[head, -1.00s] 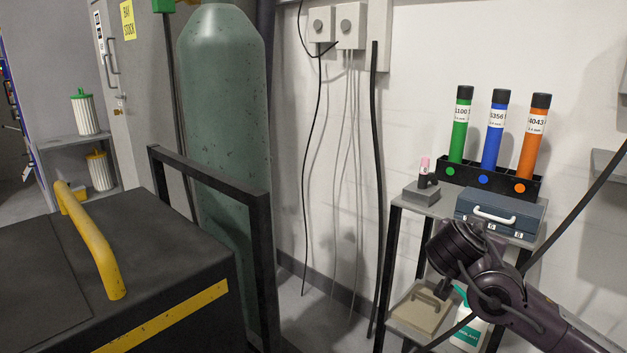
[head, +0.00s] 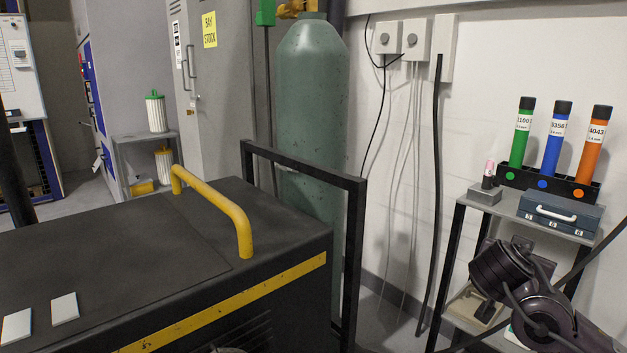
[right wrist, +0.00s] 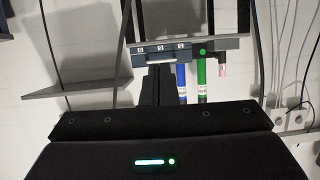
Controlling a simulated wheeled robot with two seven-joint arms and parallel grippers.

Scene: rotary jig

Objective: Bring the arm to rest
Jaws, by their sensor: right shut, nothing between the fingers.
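My right arm (head: 545,312) comes in at the lower right of the head view, in front of a small shelf stand. Its gripper (head: 487,312) points downward, small and dark, and appears in front of a beige tray. In the right wrist view the fingers (right wrist: 158,72) are together with nothing between them. That view is upside down, and the fingertips overlap the blue-grey case (right wrist: 165,54) in the picture. I cannot tell the distance between them. My left gripper is not in view.
The stand holds the case (head: 560,211) and a rack (head: 528,183) with green, blue and orange tubes. A beige tray (head: 462,307) sits lower. A black cabinet (head: 110,265) with a yellow handle (head: 222,207) fills the left foreground. A green gas cylinder (head: 312,100) stands behind a black frame.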

